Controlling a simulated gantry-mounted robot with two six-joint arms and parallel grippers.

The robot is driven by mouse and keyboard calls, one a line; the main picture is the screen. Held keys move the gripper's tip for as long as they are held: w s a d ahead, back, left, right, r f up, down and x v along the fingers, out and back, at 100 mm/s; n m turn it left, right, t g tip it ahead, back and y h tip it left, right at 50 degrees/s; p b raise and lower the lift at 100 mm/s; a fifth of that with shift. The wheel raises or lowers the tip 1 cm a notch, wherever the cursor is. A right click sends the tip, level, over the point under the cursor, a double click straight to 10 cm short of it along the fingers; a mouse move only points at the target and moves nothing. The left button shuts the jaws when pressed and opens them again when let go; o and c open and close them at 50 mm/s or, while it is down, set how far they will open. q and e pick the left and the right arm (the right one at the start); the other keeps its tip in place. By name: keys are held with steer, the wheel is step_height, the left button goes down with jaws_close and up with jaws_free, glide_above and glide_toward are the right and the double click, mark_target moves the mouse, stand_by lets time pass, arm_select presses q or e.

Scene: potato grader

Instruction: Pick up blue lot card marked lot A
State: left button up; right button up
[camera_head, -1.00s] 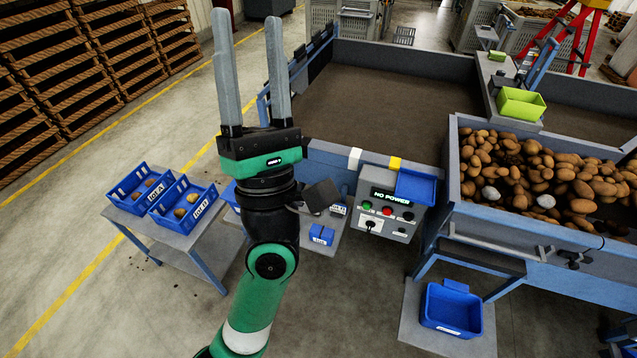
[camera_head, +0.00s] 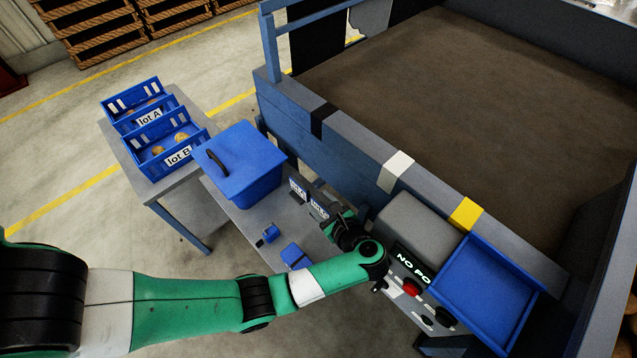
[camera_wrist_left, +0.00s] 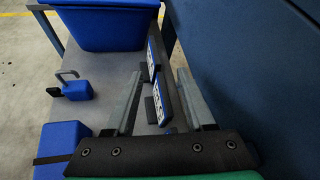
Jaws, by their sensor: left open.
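Two small blue-edged lot cards with white labels stand on the grey side table, a farther one (camera_head: 298,189) and a nearer one (camera_head: 319,208). In the left wrist view the farther card (camera_wrist_left: 152,58) and nearer card (camera_wrist_left: 160,103) stand in a row. Their print is too small to tell which is lot A. My left gripper (camera_head: 324,214) is at the nearer card, low beside the grader wall. In the left wrist view its open fingers (camera_wrist_left: 158,74) lie on either side of the nearer card, with gaps. My right gripper is out of view.
A lidded blue bin (camera_head: 245,172) stands beyond the cards. Small blue items (camera_head: 270,234) and (camera_head: 295,256) lie left of my gripper. The grader wall and grey control box (camera_head: 412,228) are close on the right. Blue crates labelled lot A (camera_head: 150,117) and lot B (camera_head: 178,155) stand farther left.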

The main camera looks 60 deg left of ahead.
mark_target(300, 185)
arm_select(q)
steer(key=x, duration=0.2)
steer(key=b+x, duration=0.1)
steer(key=x, duration=0.1)
steer(key=s+x, duration=0.1)
steer(key=x, duration=0.1)
steer(key=shift+a+b, duration=0.2)
steer(key=shift+b, duration=0.2)
steer(key=shift+a+f, duration=0.3)
steer(key=shift+f, duration=0.05)
steer(key=b+x, duration=0.2)
steer(key=x, duration=0.2)
steer(key=shift+s, duration=0.15)
steer(key=shift+a, duration=0.2)
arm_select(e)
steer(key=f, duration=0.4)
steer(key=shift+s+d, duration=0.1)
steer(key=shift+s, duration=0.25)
arm_select(q)
jaws_close()
